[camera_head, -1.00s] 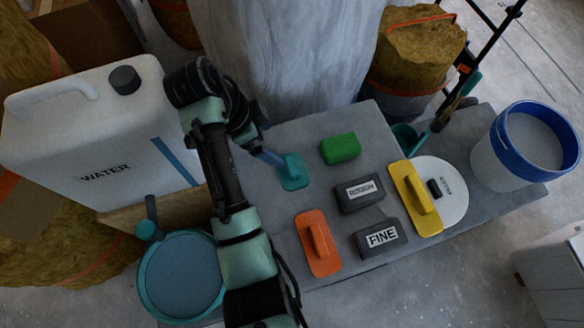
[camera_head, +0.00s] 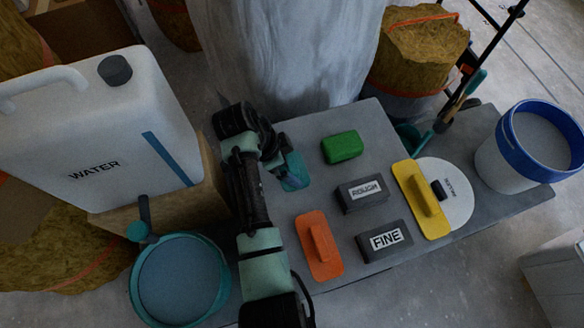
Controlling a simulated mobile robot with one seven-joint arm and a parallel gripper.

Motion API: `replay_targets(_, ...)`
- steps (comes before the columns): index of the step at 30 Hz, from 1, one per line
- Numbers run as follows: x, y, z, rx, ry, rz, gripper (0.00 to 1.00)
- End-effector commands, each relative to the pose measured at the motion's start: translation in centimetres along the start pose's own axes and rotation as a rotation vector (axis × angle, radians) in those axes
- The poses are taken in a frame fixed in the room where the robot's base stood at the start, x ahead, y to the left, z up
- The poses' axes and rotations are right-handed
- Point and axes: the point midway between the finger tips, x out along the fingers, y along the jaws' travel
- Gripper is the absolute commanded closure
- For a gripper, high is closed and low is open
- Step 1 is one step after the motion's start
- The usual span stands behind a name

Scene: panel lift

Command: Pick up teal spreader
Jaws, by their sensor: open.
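The teal spreader (camera_head: 295,176) lies on the grey table at the left of the laid-out tools. My gripper (camera_head: 288,168) is over it, coming from the left, and covers part of it. The jaws are open. The view is dim and small there, so I cannot tell whether the fingers touch the spreader or stand around its handle.
On the grey table (camera_head: 375,130) are a green block (camera_head: 342,147), an orange float (camera_head: 319,246), ROUGH (camera_head: 362,193) and FINE (camera_head: 384,241) blocks and a yellow float (camera_head: 420,199). A water canister (camera_head: 95,140) and teal-rimmed bucket (camera_head: 180,281) stand left, a blue-rimmed bucket (camera_head: 530,145) right.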

Motion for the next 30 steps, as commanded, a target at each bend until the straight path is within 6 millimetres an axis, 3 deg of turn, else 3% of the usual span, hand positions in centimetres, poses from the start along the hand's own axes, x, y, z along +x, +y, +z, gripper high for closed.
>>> replay_targets(7,0.09,-0.05,-0.03,-0.001,0.0,-0.001,0.02)
replay_targets(21,0.04,-0.06,-0.04,0.0,0.0,-0.002,0.83)
replay_targets(30,-0.75,-0.09,-0.37,0.0,0.0,-0.002,0.84)
